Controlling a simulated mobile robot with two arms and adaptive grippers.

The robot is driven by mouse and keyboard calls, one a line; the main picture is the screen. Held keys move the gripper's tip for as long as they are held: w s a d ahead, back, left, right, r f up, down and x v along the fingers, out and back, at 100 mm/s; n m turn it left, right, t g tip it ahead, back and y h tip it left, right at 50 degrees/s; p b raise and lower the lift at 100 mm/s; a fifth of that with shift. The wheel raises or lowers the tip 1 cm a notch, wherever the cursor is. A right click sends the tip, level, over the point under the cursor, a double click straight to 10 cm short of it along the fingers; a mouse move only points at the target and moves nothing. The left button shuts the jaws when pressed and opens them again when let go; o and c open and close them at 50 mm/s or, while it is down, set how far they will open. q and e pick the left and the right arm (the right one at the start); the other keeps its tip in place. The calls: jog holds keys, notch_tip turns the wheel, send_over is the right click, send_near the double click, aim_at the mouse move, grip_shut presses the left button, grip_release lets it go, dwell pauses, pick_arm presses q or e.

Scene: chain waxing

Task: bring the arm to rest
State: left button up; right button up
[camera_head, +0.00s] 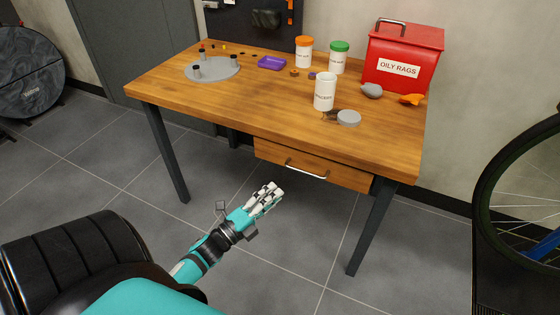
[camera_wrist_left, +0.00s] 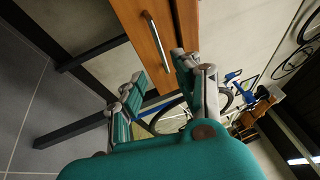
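My left arm comes in low from the left in the head view. Its gripper (camera_head: 268,192) is in the air in front of the wooden workbench (camera_head: 165,88), below and left of the drawer handle (camera_head: 306,172). In the left wrist view the two fingers of the gripper (camera_wrist_left: 157,70) stand apart with nothing between them, so it is open and empty. The drawer front (camera_wrist_left: 140,42) and handle show beyond the fingers, apart from them. The drawer looks shut. My right gripper is not in view.
On the bench are a grey round plate (camera_head: 215,72) with posts, a purple tray (camera_head: 271,63), an open white jar (camera_head: 324,92), a grey lid (camera_head: 349,118), two lidded jars and a red OILY RAGS bin (camera_head: 385,85). A bicycle wheel (camera_head: 485,190) stands at right. Floor around the hand is clear.

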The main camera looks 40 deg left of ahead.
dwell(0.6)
